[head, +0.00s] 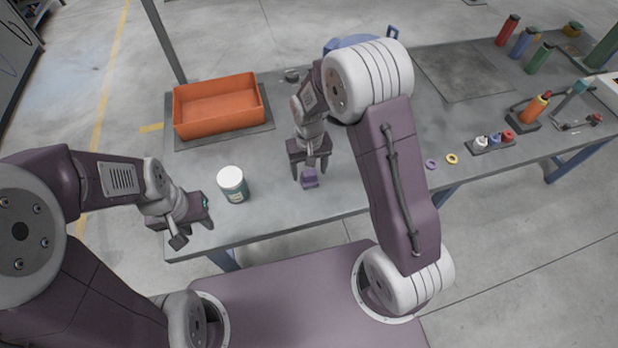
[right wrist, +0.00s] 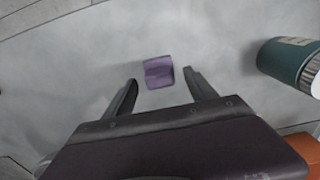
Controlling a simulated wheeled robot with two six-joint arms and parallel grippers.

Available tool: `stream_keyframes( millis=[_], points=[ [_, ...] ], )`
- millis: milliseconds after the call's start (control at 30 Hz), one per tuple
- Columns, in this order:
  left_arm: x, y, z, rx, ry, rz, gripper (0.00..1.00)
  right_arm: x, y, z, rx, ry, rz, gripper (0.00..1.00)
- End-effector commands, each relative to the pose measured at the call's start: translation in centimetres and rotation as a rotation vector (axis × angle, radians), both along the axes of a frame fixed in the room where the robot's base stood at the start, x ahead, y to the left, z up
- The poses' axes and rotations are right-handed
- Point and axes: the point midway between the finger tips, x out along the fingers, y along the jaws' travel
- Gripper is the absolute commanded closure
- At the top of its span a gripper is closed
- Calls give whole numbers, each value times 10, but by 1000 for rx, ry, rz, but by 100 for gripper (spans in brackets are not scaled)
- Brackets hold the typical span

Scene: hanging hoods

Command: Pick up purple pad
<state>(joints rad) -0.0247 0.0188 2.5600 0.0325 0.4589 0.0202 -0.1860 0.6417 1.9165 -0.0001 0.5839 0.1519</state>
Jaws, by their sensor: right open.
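The purple pad (head: 310,182) is a small block on the grey table (head: 270,212), near its front edge. My right gripper (head: 309,172) is right above and behind it in the head view. In the right wrist view the pad (right wrist: 158,72) lies just ahead of the open fingers (right wrist: 157,88), roughly centred between them and not gripped. My left gripper (head: 192,226) hangs empty at the table's left front corner; its finger gap is hard to make out.
A white and teal canister (head: 233,185) stands left of the pad; it also shows in the right wrist view (right wrist: 290,65). An orange bin (head: 218,106) sits behind it. Purple (head: 431,164) and yellow (head: 452,159) rings lie to the right. Bottles (head: 524,42) stand at the far right.

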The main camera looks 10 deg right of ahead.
Motion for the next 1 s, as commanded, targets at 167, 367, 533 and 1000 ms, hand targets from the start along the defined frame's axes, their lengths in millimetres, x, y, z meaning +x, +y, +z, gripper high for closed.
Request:
stream_keyframes(
  millis=[167,367,533,1000],
  points=[
    [0,0,-1,0,0,0,64,0,0,-21,0,1,0,35],
    [0,0,-1,0,0,0,64,0,0,-22,0,-1,0,35],
    [0,0,-1,0,0,0,64,0,0,-22,0,-1,0,79],
    [0,0,0,0,0,0,64,1,0,-9,1,-4,0,100]
  ],
)
